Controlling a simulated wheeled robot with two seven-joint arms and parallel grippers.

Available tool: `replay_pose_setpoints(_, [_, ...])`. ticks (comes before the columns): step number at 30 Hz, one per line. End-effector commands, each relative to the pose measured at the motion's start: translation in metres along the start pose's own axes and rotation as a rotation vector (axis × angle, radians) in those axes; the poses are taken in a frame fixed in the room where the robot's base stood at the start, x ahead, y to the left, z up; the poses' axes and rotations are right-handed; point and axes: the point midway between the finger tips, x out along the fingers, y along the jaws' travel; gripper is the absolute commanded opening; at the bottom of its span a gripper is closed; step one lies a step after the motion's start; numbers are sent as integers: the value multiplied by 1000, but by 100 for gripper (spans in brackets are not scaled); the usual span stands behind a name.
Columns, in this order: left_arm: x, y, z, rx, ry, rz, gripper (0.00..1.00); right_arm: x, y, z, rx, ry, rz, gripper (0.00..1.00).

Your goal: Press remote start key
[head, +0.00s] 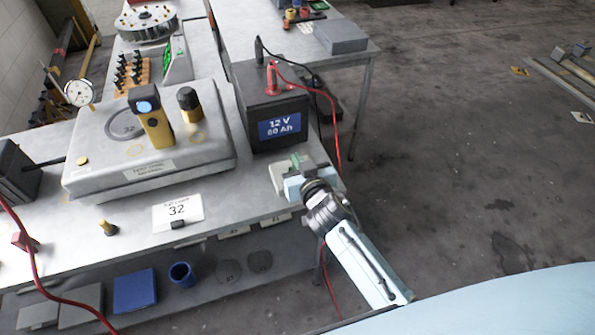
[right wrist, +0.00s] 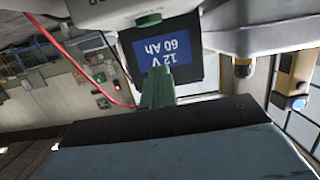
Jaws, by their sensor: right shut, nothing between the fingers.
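The remote start box, a pale grey box (head: 281,180), sits at the right end of the bench, in front of the battery. In the right wrist view, a grey box (right wrist: 95,14) at the top carries a round green key (right wrist: 148,20). My right gripper (head: 298,165) is over the box in the head view, partly hiding it. In the right wrist view its green fingers (right wrist: 158,72) are shut and empty, pointing toward the key. A gap shows between fingertips and key in the picture; depth is hard to judge. My left gripper is not in view.
The black 12 V battery (head: 272,110) with red and black cables stands just behind the box. A red cable (head: 337,140) hangs at the bench's right edge. A grey housing (head: 150,150) with yellow-black parts stands to the left. The floor at right is mostly open.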

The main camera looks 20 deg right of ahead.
Motion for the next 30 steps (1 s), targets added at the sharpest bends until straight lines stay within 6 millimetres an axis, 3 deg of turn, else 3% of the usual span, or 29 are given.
replay_pose_setpoints(3, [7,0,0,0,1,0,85,7,0,20,2,-4,1,0])
replay_pose_setpoints(7, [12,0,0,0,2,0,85,11,0,33,2,-1,1,0])
replay_pose_setpoints(22, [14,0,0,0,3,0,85,12,0,40,1,0,0,0])
replay_pose_setpoints(30, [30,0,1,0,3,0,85,16,0,58,1,-2,1,0])
